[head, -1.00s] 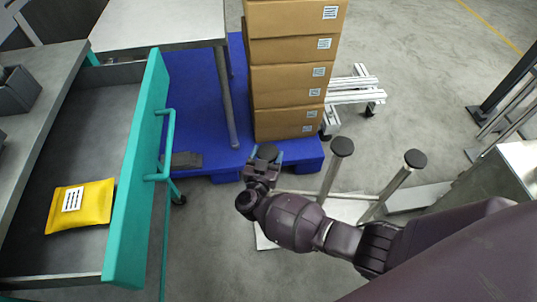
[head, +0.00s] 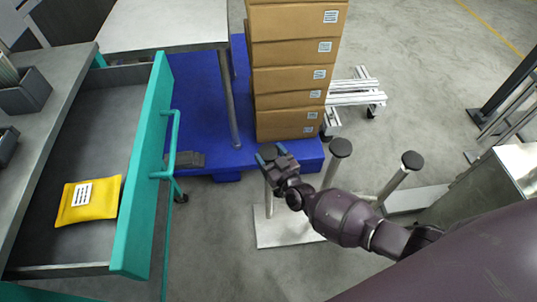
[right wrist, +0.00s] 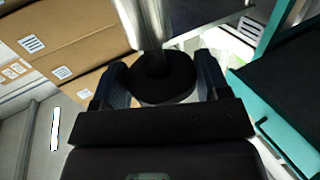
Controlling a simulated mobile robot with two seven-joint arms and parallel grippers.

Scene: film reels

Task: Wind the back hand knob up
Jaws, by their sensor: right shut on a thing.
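Three dark round knobs top metal posts in the head view: one in the middle (head: 340,147), one at the right (head: 412,160), and one at the left (head: 267,151). I cannot tell which is called the back hand knob. My right gripper (head: 273,152) is at the left knob, its fingers on either side of it. In the right wrist view, the black knob (right wrist: 166,82) sits between the two fingers of the gripper (right wrist: 163,85), with its silver post (right wrist: 150,25) running away beyond. The gripper is shut on it. My left gripper is not in view.
The left post stands on a pale base plate (head: 285,233). A stack of cardboard boxes (head: 290,75) stands on a blue pallet (head: 205,110) behind. An open teal drawer (head: 140,175) with a yellow packet (head: 88,203) is at left. Bare floor lies between.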

